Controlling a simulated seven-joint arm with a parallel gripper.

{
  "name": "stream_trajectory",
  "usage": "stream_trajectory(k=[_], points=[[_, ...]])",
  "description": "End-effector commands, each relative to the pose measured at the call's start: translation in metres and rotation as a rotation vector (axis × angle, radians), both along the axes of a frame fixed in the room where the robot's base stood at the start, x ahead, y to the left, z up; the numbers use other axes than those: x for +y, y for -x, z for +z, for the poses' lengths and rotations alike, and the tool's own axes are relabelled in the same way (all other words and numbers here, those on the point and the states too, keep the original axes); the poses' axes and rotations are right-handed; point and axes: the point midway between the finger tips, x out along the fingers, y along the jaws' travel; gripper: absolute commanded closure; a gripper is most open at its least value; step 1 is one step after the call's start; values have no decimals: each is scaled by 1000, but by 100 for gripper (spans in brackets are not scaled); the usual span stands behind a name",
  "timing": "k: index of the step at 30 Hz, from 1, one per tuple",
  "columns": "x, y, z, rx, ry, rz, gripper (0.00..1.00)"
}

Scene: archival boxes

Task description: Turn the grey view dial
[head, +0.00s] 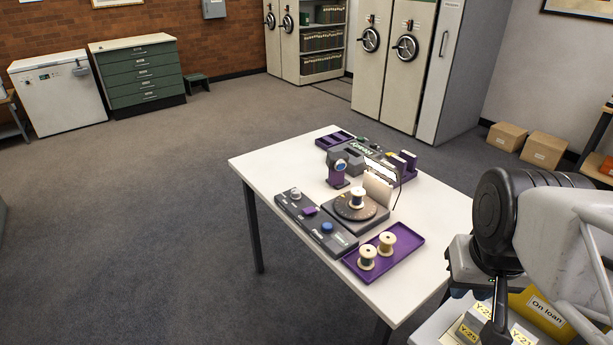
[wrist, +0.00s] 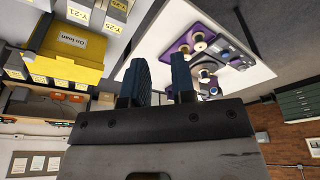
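The grey view dial (head: 295,193) is a small round knob at the far left end of a dark control panel (head: 285,207). A purple button (head: 310,210) and a blue dial (head: 327,227) sit on the same panel. The panel stands on a white table (head: 262,163) in the head view. In the wrist view the table top (wrist: 150,45) appears turned over beyond my fingers; the grey dial is too small to make out there. My gripper (wrist: 161,62) is open, with its two dark blue fingers apart and nothing between them. It is away from the panel.
A yellow "On loan" bin (wrist: 65,50) and grey boxes are near my gripper. The table's left front is clear.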

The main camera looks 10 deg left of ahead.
Motion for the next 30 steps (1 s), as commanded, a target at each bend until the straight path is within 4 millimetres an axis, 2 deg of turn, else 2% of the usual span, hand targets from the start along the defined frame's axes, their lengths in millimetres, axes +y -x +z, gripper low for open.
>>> stream_trajectory(k=[1, 7, 11, 19, 30], points=[[0, -2, 1, 1, 1, 3, 68], [4, -21, 7, 10, 3, 30, 37], [9, -42, 14, 18, 5, 62, 37], [24, -97, 27, 39, 13, 144, 37], [51, -176, 33, 70, 21, 255, 37]])
